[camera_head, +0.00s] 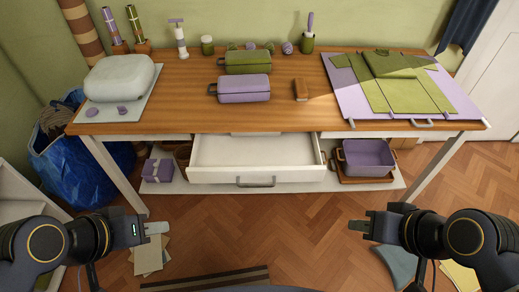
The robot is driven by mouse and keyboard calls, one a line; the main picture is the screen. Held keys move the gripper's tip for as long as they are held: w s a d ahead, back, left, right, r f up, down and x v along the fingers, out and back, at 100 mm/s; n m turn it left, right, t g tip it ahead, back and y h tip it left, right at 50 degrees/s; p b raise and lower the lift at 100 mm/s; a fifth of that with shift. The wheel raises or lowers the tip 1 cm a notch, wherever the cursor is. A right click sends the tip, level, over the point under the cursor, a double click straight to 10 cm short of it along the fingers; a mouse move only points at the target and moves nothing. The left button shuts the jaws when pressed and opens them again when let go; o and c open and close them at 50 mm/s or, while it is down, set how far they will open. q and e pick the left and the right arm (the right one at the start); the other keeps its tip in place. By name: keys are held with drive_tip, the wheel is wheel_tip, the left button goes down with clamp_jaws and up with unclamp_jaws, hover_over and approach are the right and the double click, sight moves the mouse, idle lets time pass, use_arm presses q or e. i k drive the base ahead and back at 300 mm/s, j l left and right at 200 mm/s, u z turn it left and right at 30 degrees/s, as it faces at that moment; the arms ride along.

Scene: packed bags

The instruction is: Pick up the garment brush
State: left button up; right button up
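A small brown block-shaped object (301,90), which looks like the garment brush, lies on the wooden table top, right of the purple lidded case (240,89). Nothing touches it. My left gripper (157,228) is low in front of the table at the left, well away from the brush. My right gripper (359,225) is low in front of the table at the right, also well away from it. Both look empty, but their fingers are seen edge-on, so the opening does not show.
An open, empty white drawer (253,158) juts out from the table front. A green case (248,61) stands behind the purple one. A green garment (397,82) lies on a purple mat (350,102) at right. A grey rounded case (120,77) sits left. Table surface around the brush is clear.

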sight(300, 85)
drive_tip(key=i+l+u, duration=0.4)
drive_tip(key=l+u, duration=0.15)
drive_tip(key=i+l+u, duration=0.25)
drive_tip(key=l+u, duration=0.25)
drive_tip(key=l, duration=0.15)
